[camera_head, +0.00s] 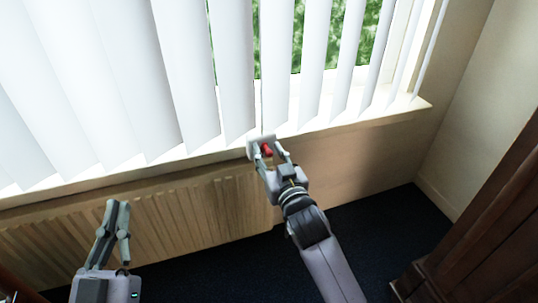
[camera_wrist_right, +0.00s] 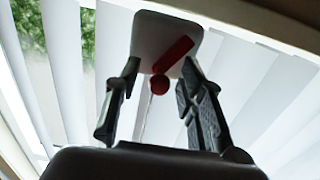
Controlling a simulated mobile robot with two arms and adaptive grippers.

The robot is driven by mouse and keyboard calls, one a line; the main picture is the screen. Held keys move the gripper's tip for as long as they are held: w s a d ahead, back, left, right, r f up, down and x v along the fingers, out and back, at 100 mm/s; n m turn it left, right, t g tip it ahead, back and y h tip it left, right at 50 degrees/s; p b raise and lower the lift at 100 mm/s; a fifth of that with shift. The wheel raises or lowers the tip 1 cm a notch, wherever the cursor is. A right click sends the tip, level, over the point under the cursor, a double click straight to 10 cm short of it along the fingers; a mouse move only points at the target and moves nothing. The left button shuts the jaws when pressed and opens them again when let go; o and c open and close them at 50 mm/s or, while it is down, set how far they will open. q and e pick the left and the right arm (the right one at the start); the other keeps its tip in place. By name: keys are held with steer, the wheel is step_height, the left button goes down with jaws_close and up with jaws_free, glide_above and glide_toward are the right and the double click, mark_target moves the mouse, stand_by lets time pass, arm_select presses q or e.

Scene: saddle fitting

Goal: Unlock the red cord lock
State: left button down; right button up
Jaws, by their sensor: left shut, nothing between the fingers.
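The red cord lock (camera_head: 267,150) sits on a white plate (camera_head: 262,138) at the window sill's front edge. In the right wrist view, the lock shows as a slanted red bar (camera_wrist_right: 174,54) with a red ball (camera_wrist_right: 160,85) below its lower left end, in front of the white plate (camera_wrist_right: 152,30). A thin pale cord runs down from the ball. My right gripper (camera_head: 269,148) is open. Its fingers stand apart on either side of the red lock; I cannot tell whether either touches it. My left gripper (camera_head: 118,204) is shut and empty, in front of the radiator, away from the lock.
White vertical blinds (camera_head: 170,70) hang over the window above the sill (camera_head: 345,125). A radiator (camera_head: 190,212) runs along the wall below. Dark wooden furniture (camera_head: 480,240) stands at the right. Dark carpet (camera_head: 375,235) lies between it and the wall.

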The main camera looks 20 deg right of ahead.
steer(key=shift+c, duration=0.4)
jaws_close()
